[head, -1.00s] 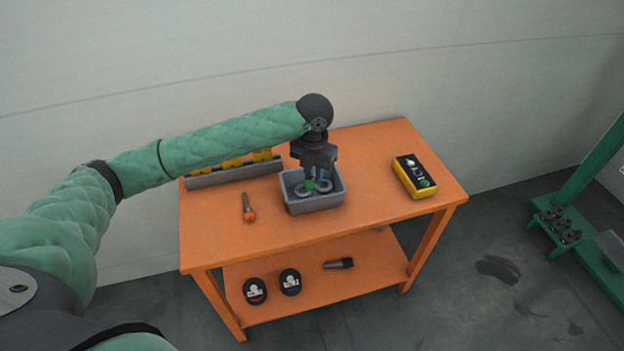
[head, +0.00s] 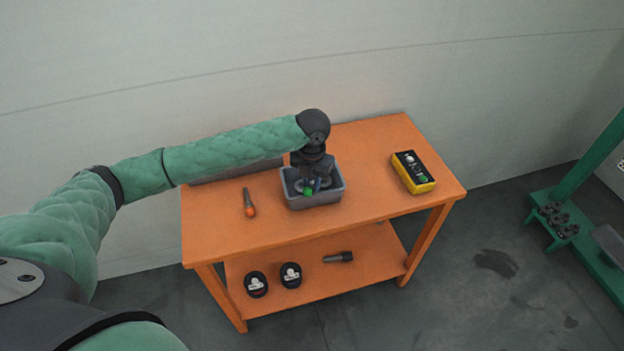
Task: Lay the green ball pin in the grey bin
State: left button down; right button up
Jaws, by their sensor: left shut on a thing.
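The green ball pin (head: 308,192) shows as a small green ball inside the grey bin, under my left gripper. The grey bin (head: 318,203) stands on the orange table near the middle of its back half. My left gripper (head: 313,184) points down into the bin and is shut on the green ball pin; its fingertips are small and partly hidden. Pale ring-like parts also lie in the bin around the pin. Whether the pin touches the bin floor cannot be told. My right gripper is not in view.
The orange table (head: 230,230) also holds an orange-ended pin (head: 249,204) left of the bin and a yellow device (head: 413,172) at right. A grey rack (head: 235,169) lies behind my arm. Two dark round items and a flashlight-like item (head: 339,257) lie on the lower shelf.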

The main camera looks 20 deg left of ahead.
aim_at(312, 183)
pick_arm(q)
jog(key=shift+f, duration=0.4)
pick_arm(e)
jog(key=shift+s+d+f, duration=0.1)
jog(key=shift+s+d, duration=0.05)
pick_arm(q)
jog(key=c, duration=1.3)
grip_release()
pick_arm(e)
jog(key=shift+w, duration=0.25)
pick_arm(q)
jog(key=shift+r, duration=0.3)
jog(key=shift+r+b, duration=2.05)
jog(key=shift+r, duration=4.3)
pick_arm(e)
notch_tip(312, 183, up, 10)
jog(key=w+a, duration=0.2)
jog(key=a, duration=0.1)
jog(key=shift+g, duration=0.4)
